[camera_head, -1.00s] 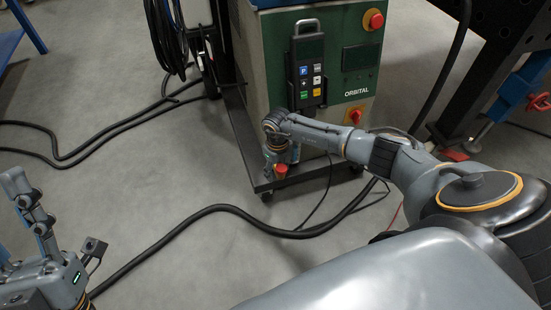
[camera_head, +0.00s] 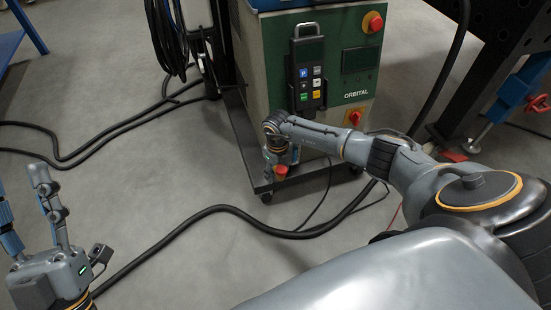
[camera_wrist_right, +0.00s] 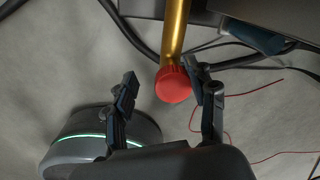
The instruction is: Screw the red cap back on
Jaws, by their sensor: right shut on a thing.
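The red cap (camera_wrist_right: 173,84) sits at the end of a brass-coloured tube (camera_wrist_right: 176,30) in the right wrist view. My right gripper (camera_wrist_right: 170,92) has its fingers on either side of the cap and is shut on it. The right finger lies against the cap's side. The left finger looks apart from it in this view. In the head view the red cap (camera_head: 281,170) shows just below my right gripper (camera_head: 280,158), low at the front of the green machine (camera_head: 340,90). My left gripper (camera_head: 50,205) is at the lower left, far from the cap; its finger gap is unclear.
The machine stands on a dark wheeled cart (camera_head: 290,182) and carries a keypad (camera_head: 308,75) and a red knob (camera_head: 372,21). Black cables (camera_head: 210,210) run across the floor. A thin red wire (camera_wrist_right: 250,92) lies right of the cap. The floor (camera_head: 130,180) at left is otherwise open.

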